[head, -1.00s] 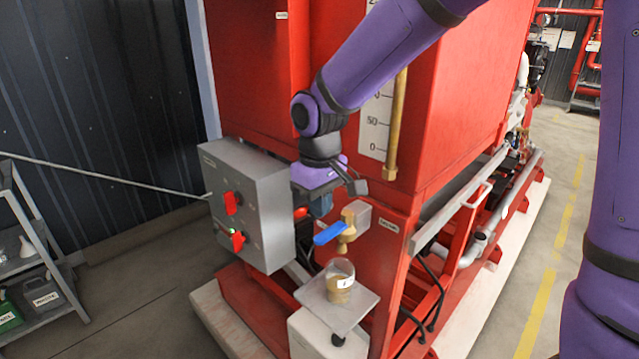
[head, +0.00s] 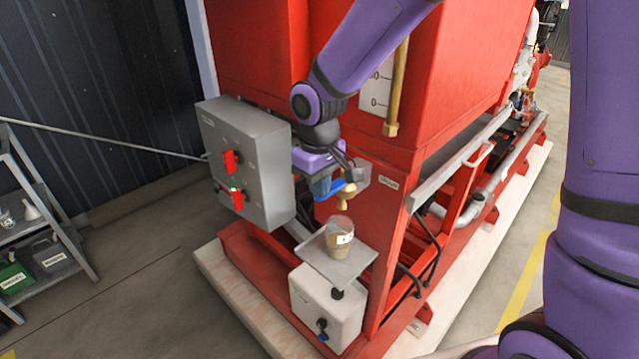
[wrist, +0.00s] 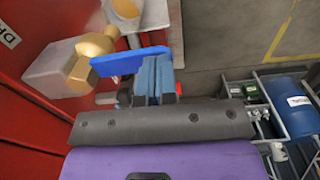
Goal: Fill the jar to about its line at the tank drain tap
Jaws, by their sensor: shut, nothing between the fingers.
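The clear jar (head: 340,243) stands upright under the tap, with brown liquid in its lower part and a white label. Its line cannot be made out. It shows partly at the top of the wrist view (wrist: 126,9). The brass drain tap (head: 345,203) has a blue lever (head: 333,191). In the wrist view, the brass body (wrist: 92,55) is left of the lever (wrist: 125,63). My gripper (head: 322,188) is shut and empty. Its fingertips (wrist: 152,78) are right beside the lever's end; contact is unclear. No stream can be made out.
The jar rests on a small grey plate (head: 362,262) above a white box (head: 325,310). A grey control box (head: 245,165) with red switches stands close left of my gripper. The red tank (head: 460,90) is behind. A shelf with containers (head: 40,255) is far left.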

